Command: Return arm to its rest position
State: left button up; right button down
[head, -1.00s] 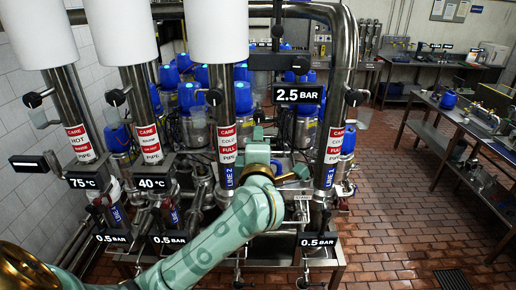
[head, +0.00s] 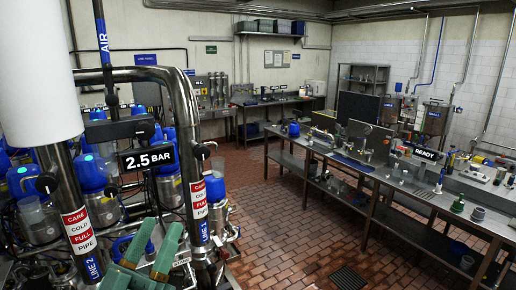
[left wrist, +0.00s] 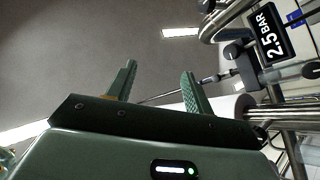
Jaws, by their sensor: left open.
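My left gripper (head: 160,232) shows at the bottom of the head view, its two green fingers pointing up and spread apart with nothing between them. It is in front of the valve matrix, close to the LINE 1 pipe (head: 199,207). In the left wrist view the open fingers (left wrist: 158,76) point up towards the ceiling, and a 2.5 BAR display (left wrist: 269,33) is at the upper right. The rest of my left arm is mostly out of the head view. My right gripper is not in view.
The LINE 2 pipe (head: 70,205) and a 2.5 BAR display (head: 147,157) stand at the left, with blue-capped vessels (head: 92,174) behind. A long workbench (head: 330,157) with equipment runs along the right. The brick floor (head: 285,225) between is clear.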

pick_arm(q)
notch_tip(320, 180, down, 18)
jog(key=s+d+m+g+y, duration=0.2)
jog(key=s+m+g, duration=0.1)
jog(key=m+g, duration=0.6)
jog(key=s+a+f+n+g+y, duration=0.1)
jog(key=s+a+f+g+y, duration=0.4)
jog(key=a, duration=0.3)
jog(key=s+a+f+n+g+y, duration=0.1)
jog(key=s+a+f+g+y, duration=0.2)
jog(key=s+a+f+y, duration=0.4)
jog(key=s+d+f+g+h+b, duration=0.15)
jog(key=f+b, duration=0.65)
jog(key=f, duration=1.3)
jog(key=s+d+f+g+h+b, duration=0.1)
jog(key=d+f+h+b, duration=0.2)
jog(key=f+b, duration=1.1)
jog(key=s+f+n+g+b, duration=0.1)
jog(key=s+f+b, duration=0.1)
jog(key=s+f, duration=0.4)
jog(key=s+f+n+g+h+b, duration=0.1)
jog(key=s+f, duration=0.6)
jog(key=f, duration=1)
jog(key=s+f+n+g+b, duration=0.1)
jog(key=s+f+b, duration=0.2)
jog(key=s+f, duration=0.4)
notch_tip(320, 180, down, 5)
jog(key=shift+s+a+r+h, duration=0.2)
jog(key=shift+a+h, duration=0.1)
jog(key=shift+h, duration=0.05)
